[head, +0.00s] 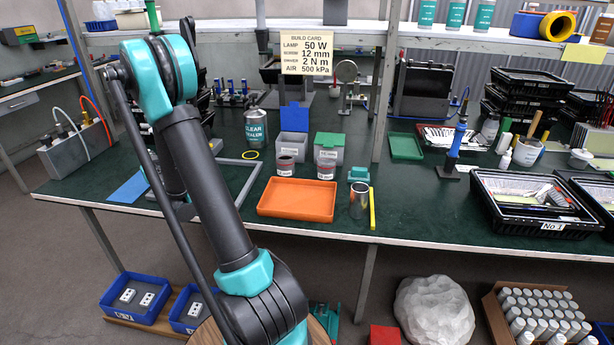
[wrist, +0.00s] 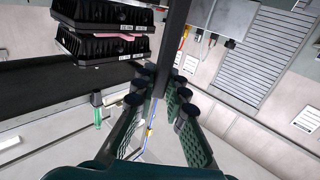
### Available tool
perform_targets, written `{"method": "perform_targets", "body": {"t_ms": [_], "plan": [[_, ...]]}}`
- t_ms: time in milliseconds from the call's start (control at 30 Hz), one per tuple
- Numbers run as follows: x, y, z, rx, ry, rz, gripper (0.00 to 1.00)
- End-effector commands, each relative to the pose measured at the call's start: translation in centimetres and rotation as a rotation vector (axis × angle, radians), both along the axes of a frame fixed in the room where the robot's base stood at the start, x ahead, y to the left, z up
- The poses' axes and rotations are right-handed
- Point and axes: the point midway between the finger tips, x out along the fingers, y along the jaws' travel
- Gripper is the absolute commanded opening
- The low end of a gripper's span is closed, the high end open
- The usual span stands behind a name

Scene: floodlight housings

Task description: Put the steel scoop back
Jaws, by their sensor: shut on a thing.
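In the wrist view my gripper (wrist: 164,80) is shut on a long dark grey bar-like thing, which I take to be the steel scoop (wrist: 172,45). Its near end sits between the fingertips and it runs up out of the picture. Its bowl is not clearly seen. My gripper does not show in the head view, where my arm rises at the left. In that view a shiny steel cylinder (head: 359,200) stands upright near the bench's front edge, beside a yellow strip (head: 372,208).
The green bench (head: 420,215) holds an orange tray (head: 297,200), grey bins (head: 329,148), a green tray (head: 405,147), a blue tool on a stand (head: 457,143) and a black crate (head: 554,227). A post (head: 385,80) rises mid-bench. The wrist view shows stacked black housings (wrist: 103,42).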

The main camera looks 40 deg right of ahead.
Motion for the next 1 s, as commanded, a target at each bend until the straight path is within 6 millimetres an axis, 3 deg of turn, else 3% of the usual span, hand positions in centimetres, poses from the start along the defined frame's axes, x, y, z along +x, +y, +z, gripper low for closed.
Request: {"method": "perform_targets", "body": {"t_ms": [233, 367, 667, 1000], "plan": [[0.2, -1.3, 0.2, -0.001, -0.003, -0.032, 0.00], [0.5, -4.7, 0.5, 0.000, -0.003, -0.115, 0.00], [-0.1, -16.1, 2.0, -0.001, -0.002, -0.400, 0.00], [-4.5, -29.9, 5.0, -0.002, -0.003, -0.774, 0.00]]}}
